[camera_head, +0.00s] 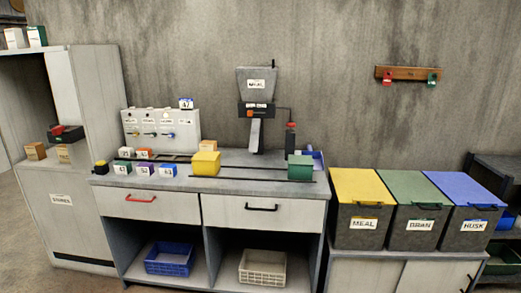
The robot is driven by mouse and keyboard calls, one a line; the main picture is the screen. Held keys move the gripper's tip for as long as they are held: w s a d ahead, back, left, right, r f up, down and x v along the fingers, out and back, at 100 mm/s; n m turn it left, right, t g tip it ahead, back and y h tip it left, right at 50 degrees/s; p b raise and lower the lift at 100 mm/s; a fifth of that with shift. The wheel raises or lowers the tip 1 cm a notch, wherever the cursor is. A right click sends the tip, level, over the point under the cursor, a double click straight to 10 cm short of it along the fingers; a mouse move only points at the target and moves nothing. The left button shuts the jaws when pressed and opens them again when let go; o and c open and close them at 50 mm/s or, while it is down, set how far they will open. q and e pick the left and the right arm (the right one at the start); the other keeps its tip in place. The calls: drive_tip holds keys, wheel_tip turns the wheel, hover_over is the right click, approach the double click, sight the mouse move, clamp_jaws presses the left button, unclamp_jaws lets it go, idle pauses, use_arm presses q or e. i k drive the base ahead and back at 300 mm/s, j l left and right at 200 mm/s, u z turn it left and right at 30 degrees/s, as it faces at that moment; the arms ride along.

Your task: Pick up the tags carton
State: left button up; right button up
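Neither of my grippers shows in the head view. Small cartons stand in the open cabinet at the left: an orange-brown carton (36,151) with a pale label, and another brown carton (72,154) with a dark, red-topped object (66,133) above it. On top of the cabinet stand a white-and-brown carton (14,38) and a white-and-green carton (37,36). Their labels are too small to read, so I cannot tell which one is the tags carton.
The grey counter (235,184) bears several small numbered boxes, a yellow block (206,163), a green block (300,167) and the MEAL hopper (256,84). Lidded MEAL (357,232), BRAN (411,235) and HUSK (468,235) bins stand at right. The counter's front strip is mostly clear.

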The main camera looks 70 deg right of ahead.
sight(207, 145)
drive_tip(key=z, duration=1.75)
drive_tip(key=i+j, duration=0.3)
drive_tip(key=i, duration=0.25)
drive_tip(key=i+j, duration=0.3)
drive_tip(key=i, duration=0.25)
drive_tip(key=i+j+z, duration=0.1)
drive_tip(key=i+j, duration=0.2)
drive_tip(key=i, duration=0.25)
